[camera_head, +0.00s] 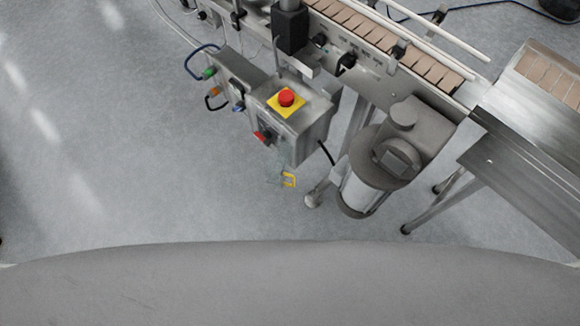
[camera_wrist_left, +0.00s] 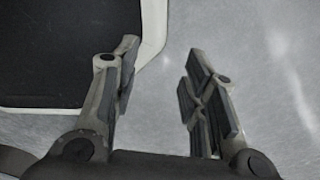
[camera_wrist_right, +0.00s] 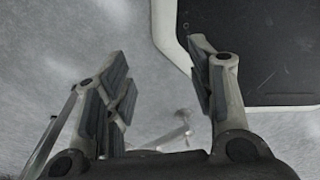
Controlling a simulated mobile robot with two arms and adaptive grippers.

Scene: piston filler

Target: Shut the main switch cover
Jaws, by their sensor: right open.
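The control box (camera_head: 303,128) hangs on the side of the conveyor in the head view. Its front carries a red switch (camera_head: 262,138), which seems to be the main switch. A small see-through piece with a yellow part (camera_head: 288,180) juts out below the front of the box; it looks like the switch cover, standing open away from the switch. Its hinge is too small to make out. My left gripper (camera_wrist_left: 158,90) is open and empty above the floor. My right gripper (camera_wrist_right: 160,90) is open and empty. Neither gripper shows in the head view.
A red emergency stop button (camera_head: 286,97) on a yellow plate sits on top of the box. A grey motor (camera_head: 375,175) stands right of the box, with a metal chute (camera_head: 525,165) beyond. The conveyor (camera_head: 385,35) runs behind. The floor (camera_head: 130,170) at left is clear.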

